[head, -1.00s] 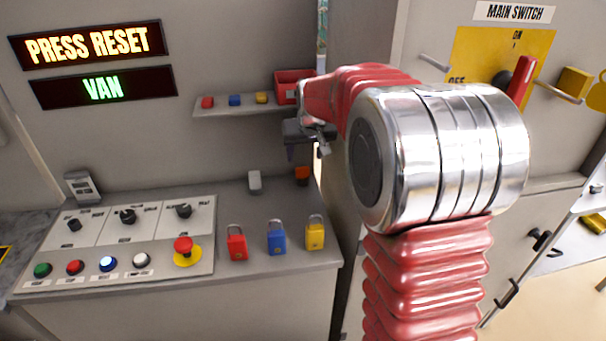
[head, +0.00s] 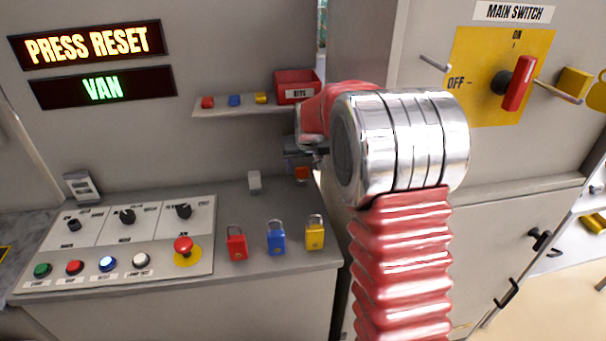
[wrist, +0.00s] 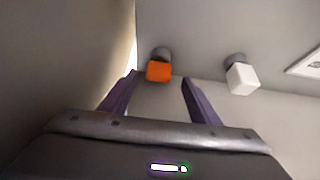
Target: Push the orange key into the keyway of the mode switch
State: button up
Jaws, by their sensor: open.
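The orange key (head: 302,173) stands at the back right of the console, by its right edge. In the wrist view its orange head (wrist: 159,71), on a dark round base, shows between the tips of my open fingers. My gripper (head: 303,158) is close to it and partly hidden by my arm in the head view. I cannot tell whether the fingers touch the key. The console panel carries three dark switches in a row: a left one (head: 74,224), a middle one (head: 127,216) and a right one (head: 184,211). Their labels are too small to read surely, and no keyway is clear.
A white key-like block (head: 254,180) stands left of the orange key. Red, blue and yellow padlocks (head: 276,238) stand in front. A shelf (head: 225,108) with a red bin (head: 297,87) is above. A red emergency button (head: 184,246) stands up from the panel.

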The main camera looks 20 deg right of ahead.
aim_at(303, 169)
jog(key=shift+x, duration=2.6)
jog(key=shift+s+d, duration=0.1)
jog(key=c, duration=1.1)
jog(key=shift+c, duration=0.2)
jog(key=shift+r, duration=1.7)
jog(key=s+a, duration=0.3)
jog(key=a, duration=0.2)
jog(key=s+a, duration=0.3)
jog(key=a, duration=0.2)
jog(key=s+a, duration=0.4)
jog(key=a, duration=0.1)
jog(key=shift+r, duration=0.1)
